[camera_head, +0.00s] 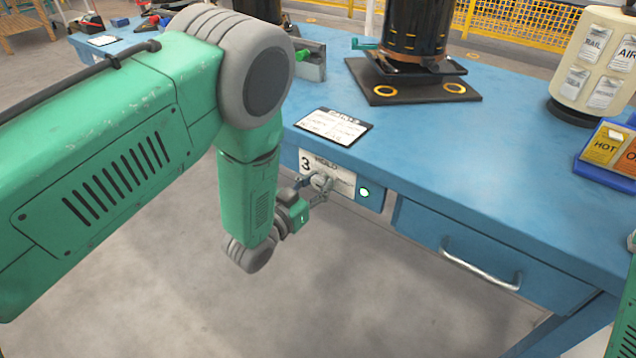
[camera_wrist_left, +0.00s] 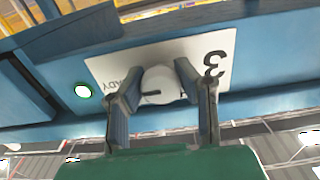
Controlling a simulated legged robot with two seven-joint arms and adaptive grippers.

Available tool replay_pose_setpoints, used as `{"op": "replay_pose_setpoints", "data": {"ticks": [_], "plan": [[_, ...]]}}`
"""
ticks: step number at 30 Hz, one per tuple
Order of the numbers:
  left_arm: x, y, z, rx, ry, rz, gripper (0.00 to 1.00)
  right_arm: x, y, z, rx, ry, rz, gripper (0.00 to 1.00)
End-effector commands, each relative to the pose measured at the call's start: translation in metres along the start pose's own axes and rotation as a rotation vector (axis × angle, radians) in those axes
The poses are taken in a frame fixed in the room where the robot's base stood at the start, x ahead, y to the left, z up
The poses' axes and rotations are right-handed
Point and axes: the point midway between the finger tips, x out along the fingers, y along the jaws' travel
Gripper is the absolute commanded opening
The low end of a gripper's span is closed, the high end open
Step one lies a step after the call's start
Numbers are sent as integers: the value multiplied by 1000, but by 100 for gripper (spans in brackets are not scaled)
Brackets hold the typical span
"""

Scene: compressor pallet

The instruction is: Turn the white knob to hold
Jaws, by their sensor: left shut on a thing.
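The white knob (camera_wrist_left: 160,86) sits on a white label plate (camera_wrist_left: 105,65) with a "3" on the front of the blue bench. In the left wrist view a dark pointer mark on the knob faces left, towards lettering that ends in "ADY". My left gripper (camera_wrist_left: 157,92) is shut on the knob, one finger on each side. In the head view the left gripper (camera_head: 318,190) reaches the plate (camera_head: 341,183), and its fingers partly cover the knob. A lit green lamp (camera_head: 364,192) is beside the plate. My right gripper is not in view.
A blue bench (camera_head: 440,150) holds a card (camera_head: 334,127), a black cylinder on a dark base plate (camera_head: 413,85), a cream label drum (camera_head: 594,65) and a blue sign holder (camera_head: 610,150). A drawer handle (camera_head: 480,266) sticks out to the right. Floor in front is clear.

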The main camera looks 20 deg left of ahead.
Motion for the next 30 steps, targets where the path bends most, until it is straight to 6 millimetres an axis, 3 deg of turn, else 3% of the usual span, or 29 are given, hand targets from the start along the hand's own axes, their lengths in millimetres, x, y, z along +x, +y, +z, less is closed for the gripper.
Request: {"op": "replay_pose_setpoints", "data": {"ticks": [11, 30], "plan": [[-2, -3, 0, -134, -5, -8, 0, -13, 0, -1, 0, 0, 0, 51], [-2, -2, 0, -718, -4, -10, 0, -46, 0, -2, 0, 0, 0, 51]]}}
